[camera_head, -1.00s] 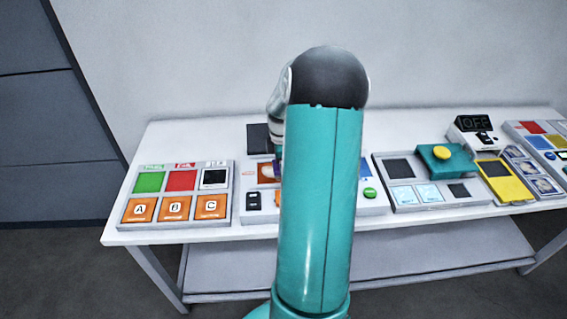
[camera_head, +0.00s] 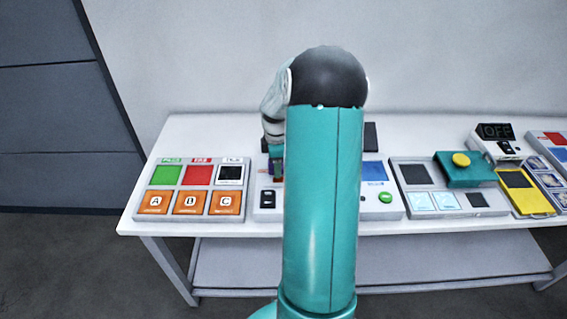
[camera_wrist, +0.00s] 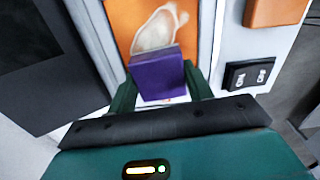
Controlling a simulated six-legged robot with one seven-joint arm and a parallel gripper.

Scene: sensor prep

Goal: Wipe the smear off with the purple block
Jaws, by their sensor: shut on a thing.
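The purple block (camera_wrist: 157,76) is held between the two green fingers of my gripper (camera_wrist: 160,88) in the wrist view. The pale, whitish smear (camera_wrist: 158,27) lies on an orange panel (camera_wrist: 120,20) just beyond the block's far edge. The block overlaps the smear's near end in the picture; I cannot tell whether it touches the panel. In the head view, my gripper (camera_head: 276,170) is over the middle board (camera_head: 330,211), and my arm hides much of that board and the smear. A bit of the purple block (camera_head: 278,179) shows there.
A switch (camera_wrist: 250,75) sits right of the orange panel, with a dark panel (camera_wrist: 40,70) to the left. The left board (camera_head: 190,215) carries coloured squares and A, B, C tiles.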

